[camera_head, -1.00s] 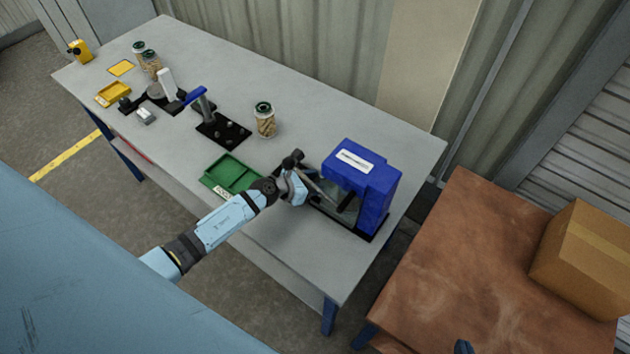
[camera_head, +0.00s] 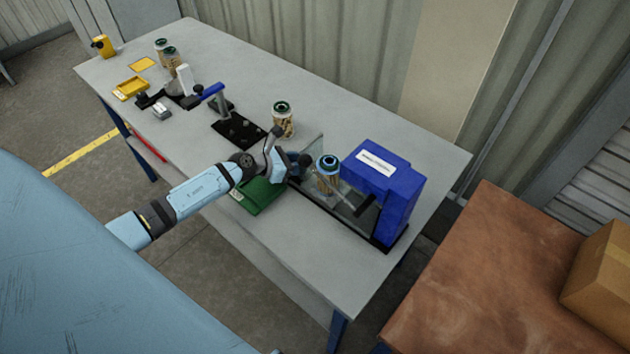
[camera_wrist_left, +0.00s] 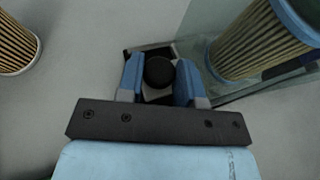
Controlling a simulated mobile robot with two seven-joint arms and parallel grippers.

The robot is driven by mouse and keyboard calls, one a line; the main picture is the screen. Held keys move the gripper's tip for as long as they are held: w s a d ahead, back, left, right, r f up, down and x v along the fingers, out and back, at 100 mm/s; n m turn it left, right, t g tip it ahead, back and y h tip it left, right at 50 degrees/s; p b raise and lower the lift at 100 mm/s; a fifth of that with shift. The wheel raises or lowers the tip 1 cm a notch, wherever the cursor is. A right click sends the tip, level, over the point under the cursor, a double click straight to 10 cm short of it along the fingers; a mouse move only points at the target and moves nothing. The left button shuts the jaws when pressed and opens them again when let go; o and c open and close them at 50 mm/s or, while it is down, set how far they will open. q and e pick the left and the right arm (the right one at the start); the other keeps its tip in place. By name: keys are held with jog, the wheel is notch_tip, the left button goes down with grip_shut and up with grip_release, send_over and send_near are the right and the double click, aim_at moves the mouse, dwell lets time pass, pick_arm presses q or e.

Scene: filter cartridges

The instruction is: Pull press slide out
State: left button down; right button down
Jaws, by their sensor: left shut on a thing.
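The blue press (camera_head: 385,190) stands near the right end of the grey table. Its slide (camera_head: 345,207) extends out of the press to the left, with a clear guard beside it. A filter cartridge with a blue ring (camera_head: 326,174) stands on the slide; it also shows at the upper right of the left wrist view (camera_wrist_left: 262,42). My left gripper (camera_head: 298,164) is at the slide's outer end. In the left wrist view its blue fingers (camera_wrist_left: 160,80) are shut on a round black knob (camera_wrist_left: 160,71). My right gripper is not in view.
A green tray (camera_head: 262,196) lies just below my left gripper. A jar-like cartridge (camera_head: 283,120) and a black fixture with a blue handle (camera_head: 237,130) stand behind it. A yellow tray (camera_head: 130,88) is farther left. A brown table (camera_head: 490,280) with a cardboard box (camera_head: 602,275) is at right.

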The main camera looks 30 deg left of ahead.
pick_arm(q)
jog(key=shift+a+f, duration=0.15)
jog(key=shift+a, duration=0.3)
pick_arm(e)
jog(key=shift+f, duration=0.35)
pick_arm(q)
jog(key=shift+w+a+r, duration=0.1)
jog(key=shift+r, duration=0.1)
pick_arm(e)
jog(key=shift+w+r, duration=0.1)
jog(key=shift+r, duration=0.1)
pick_arm(q)
jog(key=c, duration=1.1)
grip_release()
jog(key=shift+a, duration=0.1)
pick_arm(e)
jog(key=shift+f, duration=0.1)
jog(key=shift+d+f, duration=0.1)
pick_arm(q)
jog(key=shift+s, duration=0.2)
jog(key=b+v, duration=0.2)
jog(key=v, duration=1)
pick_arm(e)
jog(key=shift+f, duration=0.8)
pick_arm(q)
jog(key=shift+v, duration=0.8)
